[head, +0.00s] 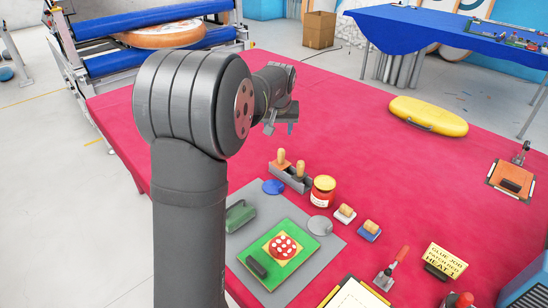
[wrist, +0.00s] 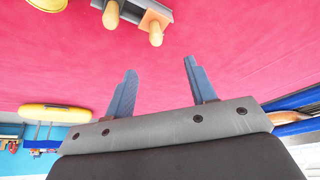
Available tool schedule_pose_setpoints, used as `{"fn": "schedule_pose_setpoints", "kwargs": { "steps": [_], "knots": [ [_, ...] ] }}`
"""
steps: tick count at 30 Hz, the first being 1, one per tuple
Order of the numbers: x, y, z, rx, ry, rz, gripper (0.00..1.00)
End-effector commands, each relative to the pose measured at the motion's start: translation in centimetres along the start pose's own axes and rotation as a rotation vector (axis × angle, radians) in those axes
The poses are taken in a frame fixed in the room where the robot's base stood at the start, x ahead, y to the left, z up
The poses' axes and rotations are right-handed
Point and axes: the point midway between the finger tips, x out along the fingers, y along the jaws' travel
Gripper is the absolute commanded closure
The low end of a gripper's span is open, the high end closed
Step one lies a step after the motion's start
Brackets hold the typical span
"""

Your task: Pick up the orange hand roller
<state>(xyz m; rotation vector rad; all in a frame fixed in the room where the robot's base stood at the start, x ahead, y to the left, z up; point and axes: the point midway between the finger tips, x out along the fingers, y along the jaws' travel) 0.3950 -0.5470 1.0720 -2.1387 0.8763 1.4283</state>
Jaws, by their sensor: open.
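A grey rack (head: 288,180) on the red table holds two upright tools with wooden handles. In the wrist view, one tool has an orange part (wrist: 156,20) below its wooden handle (wrist: 155,39); I take this as the orange hand roller. It seems to be the far-left handle (head: 281,157) in the head view, its lower part hidden by the rack. The other handle (wrist: 111,15) stands beside it. My gripper (head: 279,128) is open and empty, above the table beyond the rack. Its two fingers (wrist: 160,66) are apart, with the rack beyond their tips.
The table behind the rack is clear up to a yellow case (head: 428,115).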

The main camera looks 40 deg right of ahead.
Motion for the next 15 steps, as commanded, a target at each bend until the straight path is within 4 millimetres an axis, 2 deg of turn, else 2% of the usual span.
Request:
{"fn": "schedule_pose_setpoints", "kwargs": {
  "steps": [3, 8, 15],
  "knots": [
    [1.0, 1.1, -0.6, 0.008, -0.001, 0.003, 0.49],
    [3.0, 1.3, -0.6, 0.008, -0.004, 0.002, 0.49],
    [8.3, 1.3, -0.6, 0.008, -0.005, 0.002, 0.49]
  ]
}}
